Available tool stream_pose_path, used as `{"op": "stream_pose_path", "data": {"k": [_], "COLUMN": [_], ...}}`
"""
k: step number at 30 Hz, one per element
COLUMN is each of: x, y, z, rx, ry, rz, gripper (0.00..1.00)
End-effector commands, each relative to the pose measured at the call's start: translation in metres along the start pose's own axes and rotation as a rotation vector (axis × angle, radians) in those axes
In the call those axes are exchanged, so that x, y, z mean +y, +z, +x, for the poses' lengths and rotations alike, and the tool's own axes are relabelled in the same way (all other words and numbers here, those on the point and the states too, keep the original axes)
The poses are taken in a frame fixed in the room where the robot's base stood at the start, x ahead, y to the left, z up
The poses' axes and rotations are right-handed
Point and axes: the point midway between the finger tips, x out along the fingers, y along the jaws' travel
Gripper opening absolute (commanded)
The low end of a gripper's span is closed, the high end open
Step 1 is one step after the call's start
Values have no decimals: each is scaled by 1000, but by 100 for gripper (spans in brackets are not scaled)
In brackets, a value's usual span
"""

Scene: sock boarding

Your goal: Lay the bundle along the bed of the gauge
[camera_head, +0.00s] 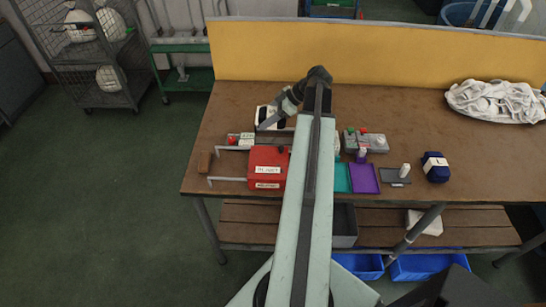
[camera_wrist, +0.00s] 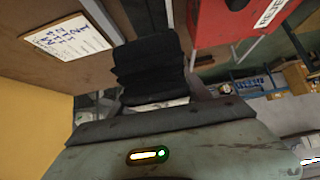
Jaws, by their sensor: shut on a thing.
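My gripper (camera_head: 264,124) is low over the left half of the bench, beyond the red box; my arm hides part of that area. In the wrist view a black, folded thing (camera_wrist: 150,72), which looks like the bundle, sits at my jaws, and they are shut on it. Its far end is hard to make out. A navy bundle with a white band (camera_head: 436,167) stands apart at the right of the bench. I cannot tell for sure which fixture is the gauge; a grey unit with red and green knobs (camera_head: 367,142) stands right of my arm.
A red box with a white label (camera_head: 268,167) is near the front edge; it also shows in the wrist view (camera_wrist: 225,25). Teal and purple trays (camera_head: 365,180) and a dark plate (camera_head: 394,177) lie right of my arm. White cloths (camera_head: 497,100) lie far right.

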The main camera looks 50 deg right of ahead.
Motion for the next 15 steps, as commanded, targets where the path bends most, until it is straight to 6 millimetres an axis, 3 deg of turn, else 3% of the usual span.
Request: {"op": "stream_pose_path", "data": {"k": [7, 15], "x": [-5, -4], "y": [11, 49], "z": [1, 40], "rx": [5, 5], "ry": [-9, -8], "rz": [-11, -10], "gripper": [3, 3]}}
